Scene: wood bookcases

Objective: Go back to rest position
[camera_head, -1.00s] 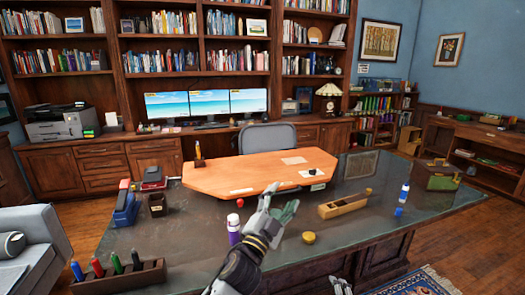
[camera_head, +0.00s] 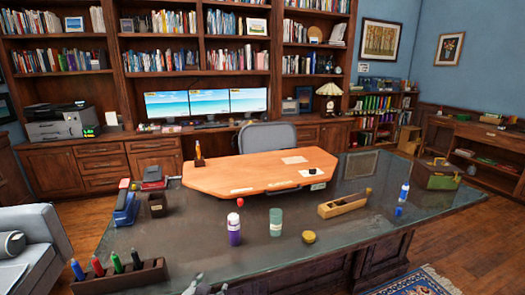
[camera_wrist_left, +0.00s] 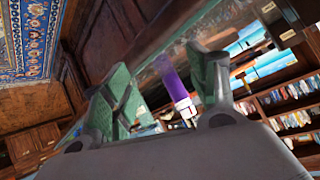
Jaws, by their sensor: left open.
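My left gripper (camera_head: 195,284) shows only as a small grey piece at the bottom edge of the head view, below the desk's near edge. In the left wrist view the left gripper (camera_wrist_left: 165,85) is open, its two green-padded fingers apart with nothing held between them. A purple bottle (camera_head: 234,229) stands upright on the desk; it also shows beyond the fingers in the left wrist view (camera_wrist_left: 172,82). A green cylinder (camera_head: 276,222) stands upright to the right of the purple bottle, apart from the gripper. My right gripper is not in view.
The dark desk (camera_head: 185,240) spans the middle. A pen holder (camera_head: 120,278) is at its near left, a yellow round item (camera_head: 309,237) and a wooden plane (camera_head: 345,203) to the right. A grey armchair (camera_head: 35,235) stands left. A rug (camera_head: 415,283) lies lower right.

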